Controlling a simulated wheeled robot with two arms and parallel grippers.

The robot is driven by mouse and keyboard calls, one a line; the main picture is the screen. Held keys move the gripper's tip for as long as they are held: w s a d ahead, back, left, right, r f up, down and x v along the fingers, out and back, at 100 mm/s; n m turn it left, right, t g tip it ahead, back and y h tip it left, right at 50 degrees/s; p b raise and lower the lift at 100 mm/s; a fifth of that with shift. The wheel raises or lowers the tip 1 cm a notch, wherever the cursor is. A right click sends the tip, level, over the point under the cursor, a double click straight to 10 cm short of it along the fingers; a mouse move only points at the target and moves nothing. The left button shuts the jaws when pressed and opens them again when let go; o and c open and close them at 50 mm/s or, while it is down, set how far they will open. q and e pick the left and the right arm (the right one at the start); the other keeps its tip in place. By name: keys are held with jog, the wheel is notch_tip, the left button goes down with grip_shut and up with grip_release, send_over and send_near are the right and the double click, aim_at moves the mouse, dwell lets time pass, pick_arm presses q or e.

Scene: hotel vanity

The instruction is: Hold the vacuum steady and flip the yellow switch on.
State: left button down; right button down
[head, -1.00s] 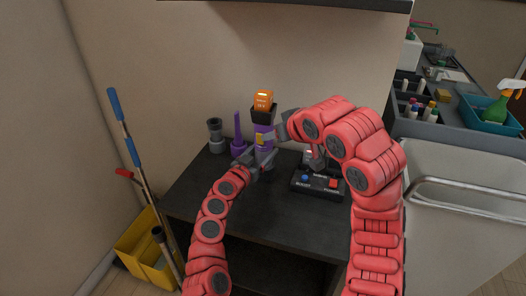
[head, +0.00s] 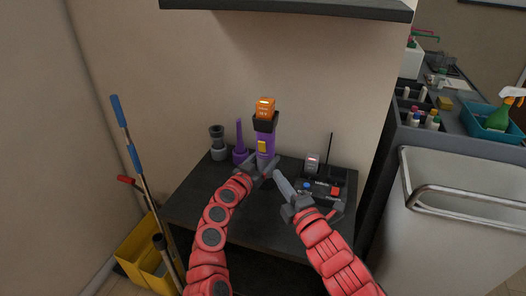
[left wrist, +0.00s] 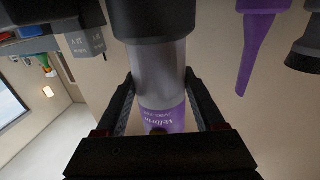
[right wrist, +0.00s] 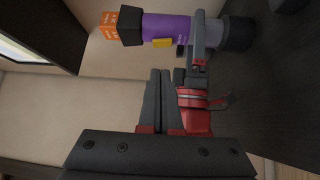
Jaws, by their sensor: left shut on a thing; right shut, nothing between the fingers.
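The purple vacuum (head: 266,145) stands upright on the dark cabinet top, with an orange block (head: 265,107) at its upper end. Its yellow switch (head: 262,147) faces me; it also shows in the right wrist view (right wrist: 162,43). I cannot tell the switch's position. My left gripper (head: 262,168) is shut around the vacuum's lower body; the left wrist view shows its fingers on both sides of the grey and purple barrel (left wrist: 160,85). My right gripper (head: 277,174) is shut and empty, just right of and below the vacuum, apart from the switch.
A grey nozzle (head: 218,143) and a purple crevice tool (head: 239,142) stand left of the vacuum. A black box with blue and red buttons (head: 320,190) sits to the right, with a small grey block (head: 311,165) behind it. A shelf (head: 290,8) overhangs above.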

jog(key=s+n, duration=0.1)
jog(key=s+a+n+y, duration=0.1)
jog(key=shift+s, duration=0.4)
send_near(262, 146)
jog(key=w+a+r, duration=0.1)
jog(key=w+a, duration=0.3)
jog(key=a, duration=0.1)
jog(key=shift+w+d+r, duration=0.3)
jog(key=shift+w+d, duration=0.05)
jog(key=shift+w, duration=0.3)
